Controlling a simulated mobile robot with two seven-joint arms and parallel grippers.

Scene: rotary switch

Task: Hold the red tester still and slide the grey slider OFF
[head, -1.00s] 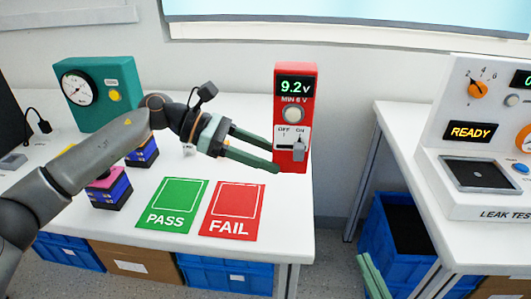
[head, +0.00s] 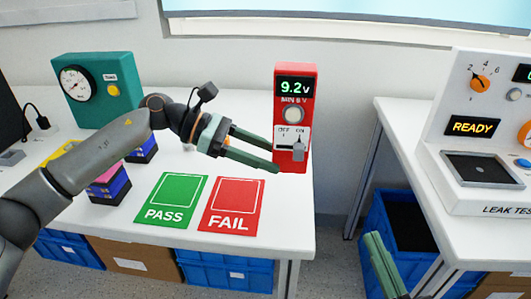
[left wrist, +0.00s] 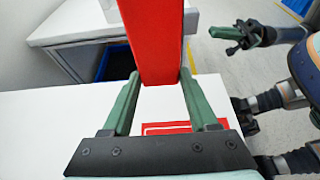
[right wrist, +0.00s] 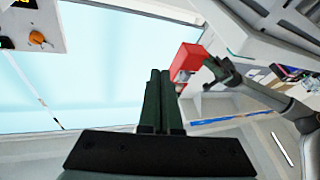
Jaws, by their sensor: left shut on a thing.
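The red tester (head: 283,160) stands upright near the right end of the table in the head view, its display reading 9.2 V. Its grey slider (head: 299,152) is at the right, under ON, on a white OFF/ON plate. My left gripper (head: 277,157) is shut on the tester, low on its body. The tester also shows in the right wrist view (right wrist: 188,58).
The green PASS mat (head: 172,202) and red FAIL mat (head: 232,205) lie left of the tester. A teal gauge box (head: 100,92) stands at the left. A gap separates this table from the right table with a leak tester (head: 480,205). A blue bin (head: 380,222) stands below.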

